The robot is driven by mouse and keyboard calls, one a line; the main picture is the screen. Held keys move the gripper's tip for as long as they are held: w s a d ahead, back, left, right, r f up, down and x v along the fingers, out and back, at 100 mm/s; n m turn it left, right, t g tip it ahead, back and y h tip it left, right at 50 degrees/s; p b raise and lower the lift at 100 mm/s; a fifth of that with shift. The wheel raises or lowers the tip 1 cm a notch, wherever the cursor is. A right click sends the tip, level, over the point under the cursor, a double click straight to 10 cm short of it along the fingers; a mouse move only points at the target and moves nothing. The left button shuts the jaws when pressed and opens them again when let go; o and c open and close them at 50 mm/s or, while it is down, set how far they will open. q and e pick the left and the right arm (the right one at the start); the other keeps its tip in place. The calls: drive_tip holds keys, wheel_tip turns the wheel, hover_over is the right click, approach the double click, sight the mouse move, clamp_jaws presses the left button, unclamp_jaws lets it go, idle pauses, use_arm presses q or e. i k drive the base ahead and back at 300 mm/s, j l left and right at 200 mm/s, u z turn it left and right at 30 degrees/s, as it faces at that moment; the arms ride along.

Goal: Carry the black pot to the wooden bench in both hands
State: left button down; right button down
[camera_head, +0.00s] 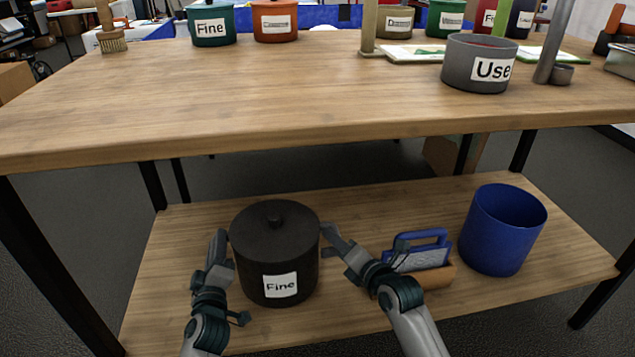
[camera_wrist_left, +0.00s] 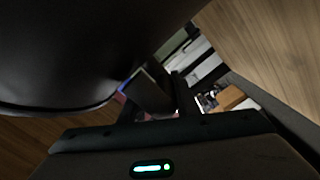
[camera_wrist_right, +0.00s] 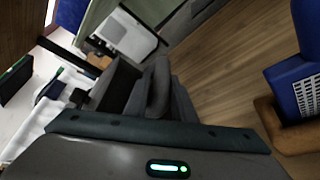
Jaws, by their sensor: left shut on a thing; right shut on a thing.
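The black pot (camera_head: 262,245) with a knobbed lid and a "Fine" label is at the lower shelf of the wooden bench, upright. I cannot tell whether its base touches the shelf. It also fills the upper left of the left wrist view (camera_wrist_left: 70,50). My left gripper (camera_head: 221,248) is shut on the pot's left side. My right gripper (camera_head: 330,236) is shut at the pot's right side, on its handle as far as I can tell. The handles are mostly hidden by the fingers. The wooden bench (camera_head: 250,95) has its top above the shelf.
The benchtop edge overhangs behind the pot.

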sight(306, 85)
drive_tip(key=k+l, duration=1)
